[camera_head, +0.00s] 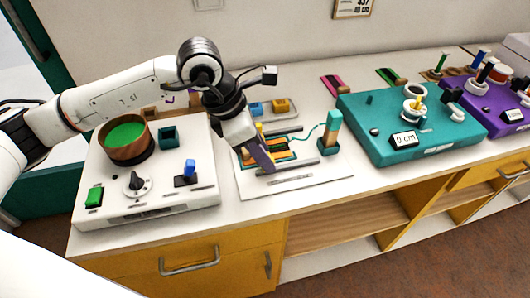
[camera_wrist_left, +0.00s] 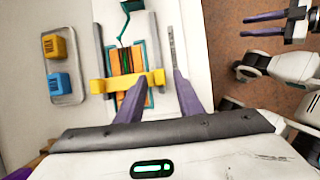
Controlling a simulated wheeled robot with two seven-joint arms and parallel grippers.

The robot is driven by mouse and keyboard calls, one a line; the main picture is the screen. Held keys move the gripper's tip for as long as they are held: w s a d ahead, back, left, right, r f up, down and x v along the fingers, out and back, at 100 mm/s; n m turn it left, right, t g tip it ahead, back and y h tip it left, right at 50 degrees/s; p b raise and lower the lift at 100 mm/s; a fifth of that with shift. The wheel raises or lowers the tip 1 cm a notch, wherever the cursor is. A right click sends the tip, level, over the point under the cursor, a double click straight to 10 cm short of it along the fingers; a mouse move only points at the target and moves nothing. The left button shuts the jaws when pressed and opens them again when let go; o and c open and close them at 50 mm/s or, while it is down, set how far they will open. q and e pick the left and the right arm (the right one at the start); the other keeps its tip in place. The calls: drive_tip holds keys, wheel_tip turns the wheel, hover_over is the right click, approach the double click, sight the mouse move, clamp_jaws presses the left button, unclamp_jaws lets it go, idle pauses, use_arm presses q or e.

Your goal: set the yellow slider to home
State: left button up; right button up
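The yellow slider (camera_wrist_left: 100,86) is a bar lying across an orange and teal panel with grey rails on a white board (camera_head: 310,183). In the head view, a small yellow part beside my gripper seems to be it (camera_head: 259,128). My left gripper (camera_wrist_left: 161,77) is open, with purple fingers apart. The slider's right end shows between the fingertips; I cannot tell whether they touch it. In the head view, the left gripper (camera_head: 258,155) points down over the panel and hides part of it. My right gripper (camera_wrist_left: 246,27) is at the wrist view's upper right, fingers apart, over the floor.
A grey tray with a blue block (camera_head: 256,108) and a yellow block (camera_head: 281,105) lies behind the panel. A teal post (camera_head: 330,130) with a wire stands right. A white box (camera_head: 150,205) with a wooden bowl is left; a teal box (camera_head: 375,130) is right.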

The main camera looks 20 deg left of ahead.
use_arm(q)
drive_tip(key=shift+w+d+f, duration=0.1)
drive_tip(key=shift+d+f, duration=0.05)
drive_tip(key=shift+f, duration=0.25)
drive_tip(key=shift+d+f, duration=0.1)
drive_tip(key=shift+f, duration=0.15)
drive_tip(key=shift+w, duration=0.1)
clamp_jaws()
use_arm(e)
drive_tip(key=shift+w+d+r, duration=0.1)
drive_tip(key=shift+w+r, duration=0.05)
drive_tip(key=shift+w, duration=0.25)
